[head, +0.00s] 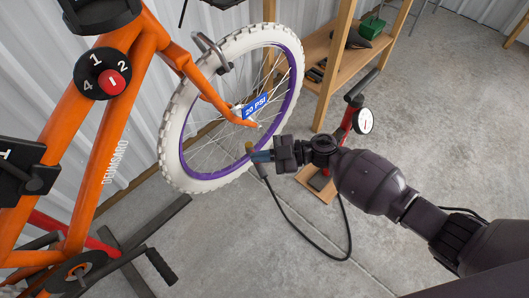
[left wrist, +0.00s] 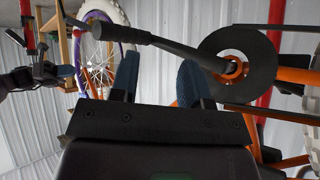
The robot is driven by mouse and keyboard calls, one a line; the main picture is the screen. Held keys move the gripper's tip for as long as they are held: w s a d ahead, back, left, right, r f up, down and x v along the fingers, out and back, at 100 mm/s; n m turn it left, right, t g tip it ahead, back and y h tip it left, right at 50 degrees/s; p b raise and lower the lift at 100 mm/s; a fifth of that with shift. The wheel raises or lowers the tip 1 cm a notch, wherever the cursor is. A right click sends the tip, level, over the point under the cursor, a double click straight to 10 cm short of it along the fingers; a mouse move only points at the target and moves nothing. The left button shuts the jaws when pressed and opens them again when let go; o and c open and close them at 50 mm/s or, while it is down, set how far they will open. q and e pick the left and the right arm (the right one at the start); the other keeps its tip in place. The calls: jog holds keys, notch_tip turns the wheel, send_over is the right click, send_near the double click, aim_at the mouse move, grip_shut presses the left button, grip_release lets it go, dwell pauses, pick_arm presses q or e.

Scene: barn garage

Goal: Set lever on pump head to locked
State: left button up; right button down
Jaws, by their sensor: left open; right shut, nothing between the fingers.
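The lever's position is too small to tell. The red pump (head: 346,128) with a white gauge (head: 363,121) stands behind my right arm. My left gripper (left wrist: 158,80) shows only in the left wrist view, open and empty, near a black crank arm (left wrist: 165,42).
An orange bike (head: 95,125) fills the left side. Its white-tyred, purple-rimmed wheel (head: 171,133) has a blue "20 PSI" tag (head: 256,105). A wooden shelf (head: 345,60) stands behind the pump. Concrete floor (head: 440,120) is clear at right.

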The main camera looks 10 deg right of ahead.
jog(key=w+d+r+g+h+p, duration=0.1)
jog(key=w+d+r+h+p, duration=0.1)
jog(key=w+d+h, duration=0.6)
pick_arm(q)
jog(key=b, duration=0.3)
jog(key=w+d+m+b, duration=0.1)
jog(key=b, duration=0.2)
jog(key=shift+w+f+t+b, duration=0.2)
jog(key=shift+w+t+b, duration=0.1)
jog(key=shift+t, duration=0.1)
pick_arm(e)
jog(key=a+f+h, duration=0.3)
jog(key=a+f, duration=0.2)
jog(key=f, duration=0.7)
jog(key=shift+s+a+n, duration=0.2)
jog(key=shift+a+n, duration=0.1)
pick_arm(q)
jog(key=shift+s, duration=0.15)
pick_arm(e)
jog(key=shift+f, duration=0.1)
pick_arm(q)
jog(key=shift+a, duration=0.1)
